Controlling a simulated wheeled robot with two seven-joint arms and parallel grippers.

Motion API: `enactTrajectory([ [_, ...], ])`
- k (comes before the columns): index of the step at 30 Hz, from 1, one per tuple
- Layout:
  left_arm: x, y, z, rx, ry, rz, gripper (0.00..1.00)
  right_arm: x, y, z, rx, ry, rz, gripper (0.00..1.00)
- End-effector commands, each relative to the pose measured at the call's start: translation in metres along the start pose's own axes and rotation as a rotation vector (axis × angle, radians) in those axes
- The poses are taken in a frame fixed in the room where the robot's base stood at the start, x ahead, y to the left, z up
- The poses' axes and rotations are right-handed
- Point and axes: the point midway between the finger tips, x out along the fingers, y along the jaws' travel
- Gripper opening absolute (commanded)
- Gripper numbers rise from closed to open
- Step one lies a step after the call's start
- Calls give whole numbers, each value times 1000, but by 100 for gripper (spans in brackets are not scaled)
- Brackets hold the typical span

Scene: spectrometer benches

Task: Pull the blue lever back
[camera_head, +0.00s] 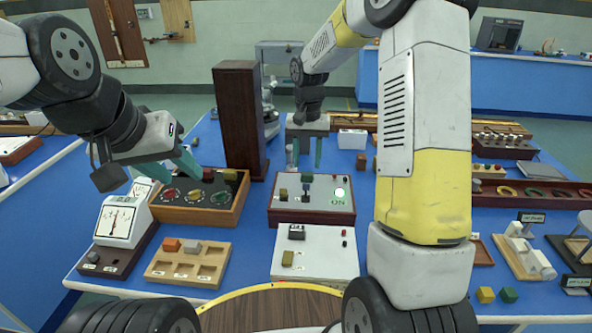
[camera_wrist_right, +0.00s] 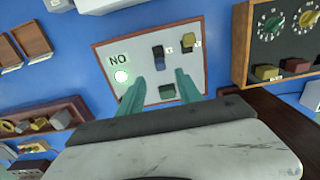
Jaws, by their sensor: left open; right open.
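The blue lever (camera_head: 306,189) stands on a grey-white panel (camera_head: 328,207) with a dark red frame, beside a lit green lamp and an "ON" label. It also shows in the right wrist view (camera_wrist_right: 158,57), with a pale tag beside it. My right gripper (camera_head: 305,153) is open above and behind the panel, fingers pointing down. In the right wrist view its open fingers (camera_wrist_right: 160,77) frame the area just short of the lever and hold nothing. My left gripper (camera_head: 196,160) is open and empty above the wooden dial box at the left.
A yellow knob (camera_wrist_right: 187,42) and a dark green block (camera_wrist_right: 167,91) sit on the same panel near the lever. A tall dark wooden column (camera_head: 240,118) stands left of it. The dial box (camera_head: 200,214) and a white panel (camera_head: 320,255) are close by.

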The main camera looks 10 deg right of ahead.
Motion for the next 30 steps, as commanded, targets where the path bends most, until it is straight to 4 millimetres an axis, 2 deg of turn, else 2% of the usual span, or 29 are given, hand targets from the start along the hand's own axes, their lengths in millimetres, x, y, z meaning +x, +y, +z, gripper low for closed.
enactTrajectory([
  [5, 0, 0, 0, 0, 0, 0, 42, 19, 0, -1, 3, -6, 2, 42],
  [15, 0, 0, 0, 0, 0, 0, 42, 70, 0, 0, 1, -6, 2, 42],
  [19, 0, 0, 0, 0, 0, 0, 42, 78, 0, 0, 2, -5, 2, 42],
  [27, 0, 0, 0, 0, 0, 0, 42, 80, 0, 0, 2, -3, 1, 42],
  [30, 0, 0, 0, 0, 0, 0, 42, 80, 0, 0, 2, -3, 1, 24],
])
